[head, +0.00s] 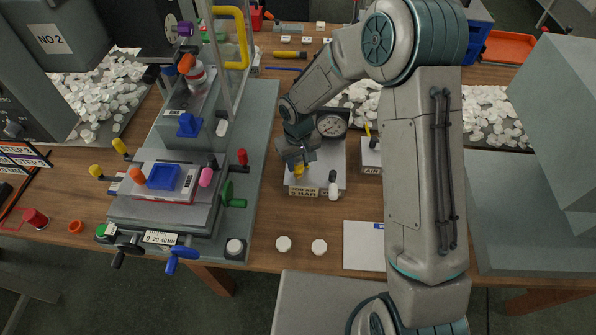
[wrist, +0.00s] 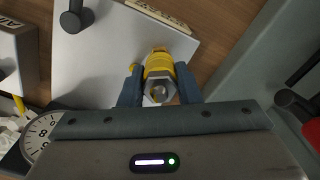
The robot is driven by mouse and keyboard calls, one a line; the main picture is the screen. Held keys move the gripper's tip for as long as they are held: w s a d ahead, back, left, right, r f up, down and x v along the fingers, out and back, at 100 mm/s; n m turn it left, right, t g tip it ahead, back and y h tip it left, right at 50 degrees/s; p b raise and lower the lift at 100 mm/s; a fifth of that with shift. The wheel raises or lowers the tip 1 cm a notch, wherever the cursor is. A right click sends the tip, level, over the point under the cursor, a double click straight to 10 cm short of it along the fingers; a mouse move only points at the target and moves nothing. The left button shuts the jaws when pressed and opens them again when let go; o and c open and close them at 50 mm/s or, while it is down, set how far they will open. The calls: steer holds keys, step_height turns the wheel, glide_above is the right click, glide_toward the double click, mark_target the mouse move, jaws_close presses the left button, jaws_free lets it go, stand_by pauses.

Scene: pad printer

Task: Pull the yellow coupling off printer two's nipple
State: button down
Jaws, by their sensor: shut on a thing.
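The yellow coupling (head: 299,171) is at the front left of a grey box with a dial gauge, just under my gripper (head: 297,158). In the wrist view the yellow coupling (wrist: 159,62) has a silver hex end facing the camera, and the two blue-grey fingers of my gripper (wrist: 159,88) are shut on its sides. The nipple is hidden under the coupling and fingers, so I cannot tell whether the two are joined. The grey box (head: 318,178) has a label on its front edge. A "NO.2" sign (head: 51,39) is at the upper left.
The gauge (head: 331,125) is behind. The printer (head: 165,190) with coloured knobs is to the left. A smaller "AIR" box (head: 371,158) is to the right. Two white discs (head: 284,244) lie in front.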

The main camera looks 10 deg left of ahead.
mark_target(298, 159)
steer(key=shift+r+p, duration=1.4)
steer(key=shift+r, duration=1)
